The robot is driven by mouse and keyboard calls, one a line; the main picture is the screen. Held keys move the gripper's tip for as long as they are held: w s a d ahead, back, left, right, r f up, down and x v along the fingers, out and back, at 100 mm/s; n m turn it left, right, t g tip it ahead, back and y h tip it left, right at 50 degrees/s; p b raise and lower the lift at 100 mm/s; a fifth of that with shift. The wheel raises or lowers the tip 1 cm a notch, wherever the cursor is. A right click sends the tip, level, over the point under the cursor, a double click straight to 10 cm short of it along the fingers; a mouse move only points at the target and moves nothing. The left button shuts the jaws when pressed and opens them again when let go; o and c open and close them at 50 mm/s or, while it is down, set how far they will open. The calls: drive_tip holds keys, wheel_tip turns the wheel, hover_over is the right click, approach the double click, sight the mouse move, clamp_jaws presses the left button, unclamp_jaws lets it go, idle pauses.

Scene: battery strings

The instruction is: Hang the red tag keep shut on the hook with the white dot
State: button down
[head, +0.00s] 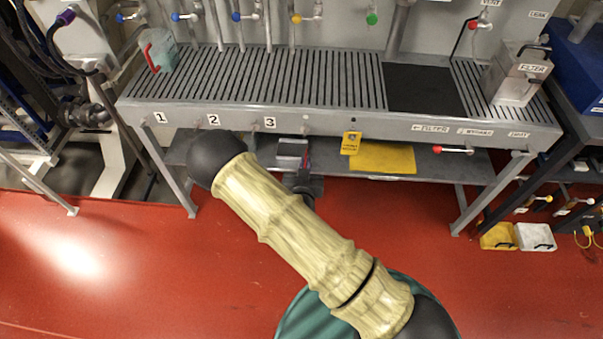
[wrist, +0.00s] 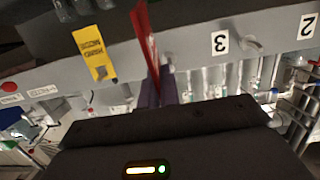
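The red tag (wrist: 147,42) stands up edge-on between the purple fingertips of my gripper (wrist: 157,90) in the wrist view; its lettering cannot be read. My gripper is shut on it. In the head view my gripper (head: 304,180) is below the bench's front rail, with a sliver of red at its tip. The tag is close to the rail, between label 3 (wrist: 220,43) and a hanging yellow tag (wrist: 94,52). Small hooks stick out of the rail, one near label 3 (wrist: 247,42).
The grey slatted bench (head: 290,85) has labels 1, 2 and 3 on its front rail. The yellow tag (head: 351,142) hangs right of my gripper. A red-handled lever (head: 453,150) sticks out farther right. A yellow sheet (head: 390,158) lies on the lower shelf.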

drive_tip(key=shift+a, duration=0.6)
drive_tip(key=shift+w, duration=0.1)
drive_tip(key=w+b, duration=0.2)
drive_tip(key=w, duration=0.7)
drive_tip(key=shift+w+d+f, duration=0.3)
drive_tip(key=shift+w+f, duration=0.05)
drive_tip(key=shift+f, duration=0.1)
idle(0.7)
drive_tip(key=shift+w+f, duration=0.15)
idle(0.6)
